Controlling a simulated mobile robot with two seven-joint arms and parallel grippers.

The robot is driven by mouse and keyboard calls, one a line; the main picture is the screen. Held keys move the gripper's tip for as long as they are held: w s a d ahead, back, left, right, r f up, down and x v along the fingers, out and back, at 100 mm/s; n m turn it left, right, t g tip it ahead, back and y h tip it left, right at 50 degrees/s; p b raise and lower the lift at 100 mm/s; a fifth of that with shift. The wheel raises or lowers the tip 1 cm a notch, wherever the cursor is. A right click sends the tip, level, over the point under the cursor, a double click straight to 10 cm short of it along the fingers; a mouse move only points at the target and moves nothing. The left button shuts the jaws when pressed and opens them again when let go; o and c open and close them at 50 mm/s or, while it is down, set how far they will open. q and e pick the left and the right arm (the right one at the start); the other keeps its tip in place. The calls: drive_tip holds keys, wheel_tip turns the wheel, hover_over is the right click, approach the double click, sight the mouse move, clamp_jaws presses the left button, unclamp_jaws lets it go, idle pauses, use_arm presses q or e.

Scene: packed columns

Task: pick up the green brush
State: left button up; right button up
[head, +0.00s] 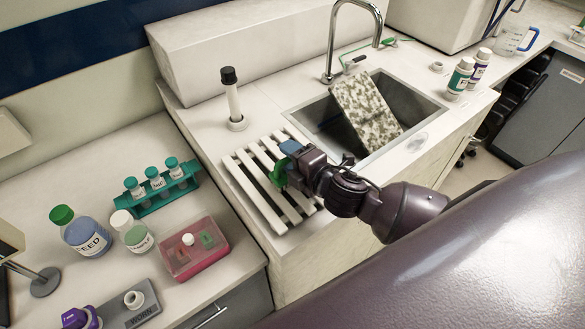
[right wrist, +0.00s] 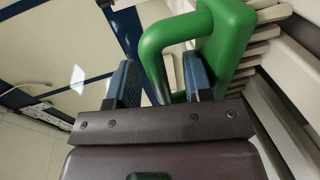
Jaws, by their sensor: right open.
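The green brush (head: 277,174) lies on the white slatted rack beside the sink, partly hidden by my right gripper (head: 287,160) in the head view. In the right wrist view the brush (right wrist: 232,40) shows a thick green block with a loop handle. My right gripper (right wrist: 158,82) is open, its blue fingers apart. One bar of the handle runs between the fingers, and the right finger overlaps the loop opening. I cannot tell whether either finger touches it. My left gripper is not in view.
The slatted rack (head: 247,182) sits at the counter's front edge. A sink (head: 412,95) with a speckled board (head: 366,110) and a tall faucet (head: 331,40) is to the right. A black-capped tube (head: 232,98) stands behind. Bottles and a teal tube rack (head: 160,198) are left.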

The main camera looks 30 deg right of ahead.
drive_tip(key=shift+c, duration=0.4)
clamp_jaws()
drive_tip(key=shift+r, duration=0.1)
